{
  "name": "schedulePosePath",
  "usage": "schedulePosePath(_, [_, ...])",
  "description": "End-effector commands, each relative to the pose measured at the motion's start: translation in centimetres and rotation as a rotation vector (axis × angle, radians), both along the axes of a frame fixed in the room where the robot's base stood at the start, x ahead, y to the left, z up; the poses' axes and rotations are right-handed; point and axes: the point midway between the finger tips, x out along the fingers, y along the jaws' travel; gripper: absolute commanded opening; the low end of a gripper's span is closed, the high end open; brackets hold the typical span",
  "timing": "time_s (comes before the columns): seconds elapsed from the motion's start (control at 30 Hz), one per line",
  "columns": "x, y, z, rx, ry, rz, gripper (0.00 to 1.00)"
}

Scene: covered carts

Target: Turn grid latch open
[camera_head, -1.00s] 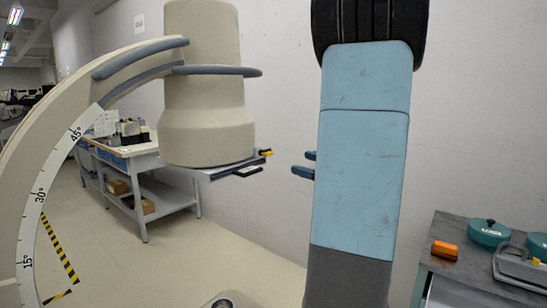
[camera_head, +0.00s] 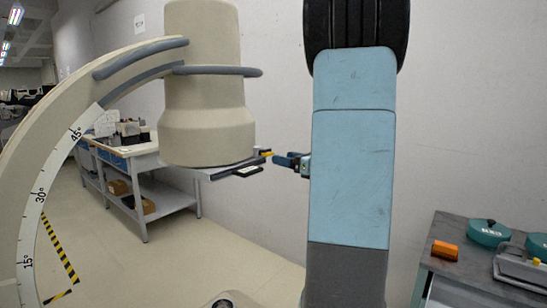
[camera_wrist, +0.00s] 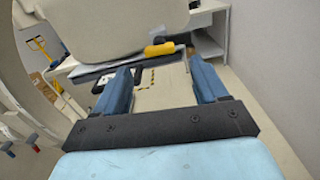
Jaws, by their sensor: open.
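The grid latch (camera_head: 266,153) looks like a small yellow tab on the edge of the flat grid plate (camera_head: 222,170) under the beige C-arm head (camera_head: 207,120). In the wrist view the yellow latch (camera_wrist: 159,49) lies crosswise just beyond and between my fingertips. My gripper (camera_head: 280,161) points left at the latch, its blue tips very close to it. In the wrist view my gripper (camera_wrist: 158,70) is open, with two blue fingers spread apart and nothing between them. I cannot tell whether a tip touches the latch. The far finger is partly hidden in the head view.
The curved C-arm (camera_head: 40,170) with an angle scale fills the left. A workbench (camera_head: 150,165) stands behind it. A bare wall is behind my arm.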

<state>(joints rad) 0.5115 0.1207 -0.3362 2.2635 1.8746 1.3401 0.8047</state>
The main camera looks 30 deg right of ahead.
Motion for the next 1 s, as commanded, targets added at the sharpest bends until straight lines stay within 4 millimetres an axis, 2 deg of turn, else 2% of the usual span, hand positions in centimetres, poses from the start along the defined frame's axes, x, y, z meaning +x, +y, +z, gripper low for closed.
schedulePosePath(0.1, [2.0,0.8,-0.1,0.001,0.001,0.003,0.72])
schedulePosePath(0.33, [4.6,1.7,-0.1,0.000,0.002,0.002,0.72])
schedulePosePath(0.5, [5.4,2.0,0.0,0.000,0.000,0.001,0.72])
schedulePosePath(0.77, [5.5,2.0,0.0,0.000,0.000,0.000,0.72])
schedulePosePath(1.0, [5.4,2.0,0.0,0.000,0.000,0.000,0.52])
